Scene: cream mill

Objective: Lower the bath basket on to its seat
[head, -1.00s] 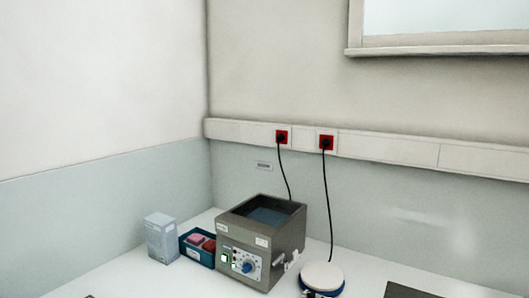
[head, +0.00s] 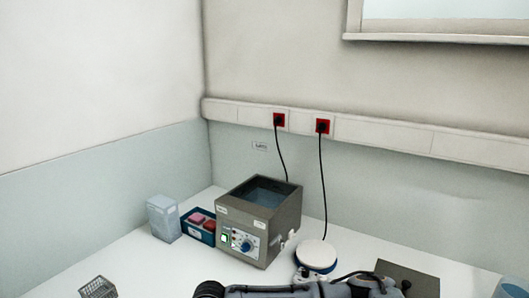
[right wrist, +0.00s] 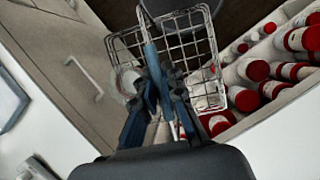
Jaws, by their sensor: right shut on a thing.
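A wire basket (right wrist: 185,40) with a blue upright handle (right wrist: 149,40) hangs in the right wrist view. My right gripper (right wrist: 157,80) is shut on that handle. Pale things show through the basket's wires, but I cannot tell whether they are inside or beyond it. The grey bath (head: 235,243) stands on the white bench in the head view, its top open with dark bluish liquid inside. The basket's seat cannot be made out. In the wrist view the held basket is over an open store of bottles, not over the bath. My left gripper is not in view.
Several red-capped bottles (right wrist: 245,98) lie right of the basket. A small mesh basket (head: 98,288) is at the head view's bottom left. A blue tray (head: 197,232) and pale box (head: 163,218) stand left of the bath; a round white-topped device (head: 316,254) stands right.

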